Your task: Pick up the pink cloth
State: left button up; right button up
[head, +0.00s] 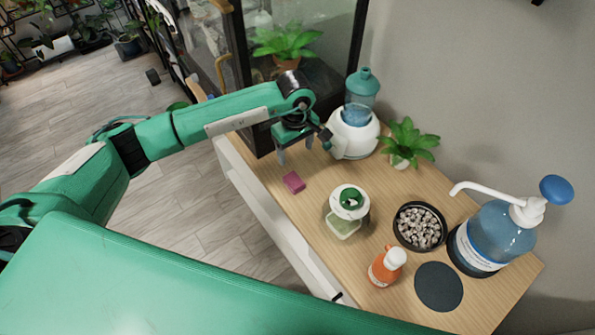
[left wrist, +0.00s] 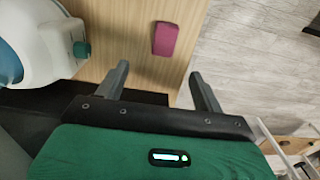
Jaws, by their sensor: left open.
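The pink cloth (head: 293,182) is a small folded block lying flat on the wooden cabinet top, near its front left edge. It also shows in the left wrist view (left wrist: 165,39), beyond the fingertips and roughly between their lines. My left gripper (head: 295,154) is above the cabinet top, behind the cloth in the head view, with its fingers pointing down. In the left wrist view its two fingers (left wrist: 156,72) are spread apart with nothing between them. It does not touch the cloth. My right gripper is not in view.
A white humidifier (head: 354,138) with a blue tank stands close right of the gripper. A green-lidded jar (head: 346,212), a potted plant (head: 407,145), a bowl of pebbles (head: 420,227), an orange bottle (head: 386,267) and a blue pump bottle (head: 493,239) stand further right. A glass case (head: 325,75) is behind.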

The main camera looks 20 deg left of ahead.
pick_arm(q)
jog(key=b, duration=0.3)
send_over(294, 180)
jog(key=f, duration=0.7)
jog(key=shift+w+d+f, duration=0.1)
jog(key=shift+w+d, duration=0.05)
jog(key=shift+w, duration=0.1)
jog(key=shift+s+f+b, duration=0.15)
jog(key=shift+f+b, duration=0.15)
jog(key=shift+f, duration=1.1)
jog(key=f, duration=0.1)
jog(key=f+b, duration=0.1)
jog(key=shift+s+a+f, duration=0.1)
jog(key=shift+a+f, duration=0.1)
jog(key=shift+f, duration=0.55)
jog(key=shift+c, duration=0.7)
jog(key=c, duration=0.9)
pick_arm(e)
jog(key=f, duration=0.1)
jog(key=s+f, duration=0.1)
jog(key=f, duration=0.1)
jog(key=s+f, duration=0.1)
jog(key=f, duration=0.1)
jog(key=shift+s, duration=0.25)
